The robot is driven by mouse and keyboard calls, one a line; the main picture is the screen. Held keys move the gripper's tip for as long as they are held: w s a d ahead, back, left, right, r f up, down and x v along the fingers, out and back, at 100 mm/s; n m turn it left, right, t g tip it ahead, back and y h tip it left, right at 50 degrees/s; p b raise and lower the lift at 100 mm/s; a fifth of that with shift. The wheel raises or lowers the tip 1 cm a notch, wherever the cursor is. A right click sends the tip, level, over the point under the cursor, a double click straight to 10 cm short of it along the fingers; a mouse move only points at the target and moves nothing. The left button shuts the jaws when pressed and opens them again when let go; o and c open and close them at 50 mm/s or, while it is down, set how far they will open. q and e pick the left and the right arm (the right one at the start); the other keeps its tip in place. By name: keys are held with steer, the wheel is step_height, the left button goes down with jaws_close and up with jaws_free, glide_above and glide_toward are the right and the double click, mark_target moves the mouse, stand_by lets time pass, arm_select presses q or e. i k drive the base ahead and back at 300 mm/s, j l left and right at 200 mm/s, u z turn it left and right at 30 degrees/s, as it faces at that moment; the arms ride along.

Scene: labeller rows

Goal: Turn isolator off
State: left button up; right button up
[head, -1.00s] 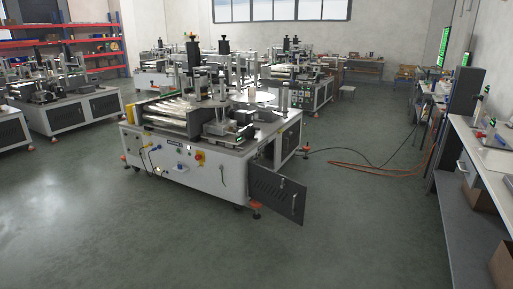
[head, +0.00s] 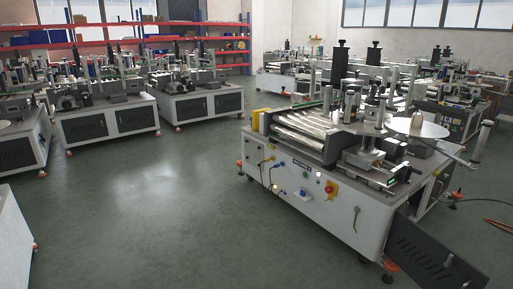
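A labelling machine (head: 315,205) with a white cabinet stands to the right of the middle in the head view. On its front panel is a red rotary switch on a yellow plate (head: 331,189), which looks like the isolator; its exact setting is too small to tell. Sockets, small buttons and plugged cables sit to the left of it on the same panel. Neither of my grippers is in view.
A dark cabinet door (head: 434,256) hangs open at the machine's right front corner, near the floor. An orange cable (head: 500,226) lies on the floor at the right. More labelling machines (head: 105,125) stand at the left. Grey floor (head: 160,220) in front is clear.

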mark_target(329, 188)
steer(key=i+j+u, duration=0.1)
steer(key=i+u, duration=0.15)
steer(key=i, duration=1.85)
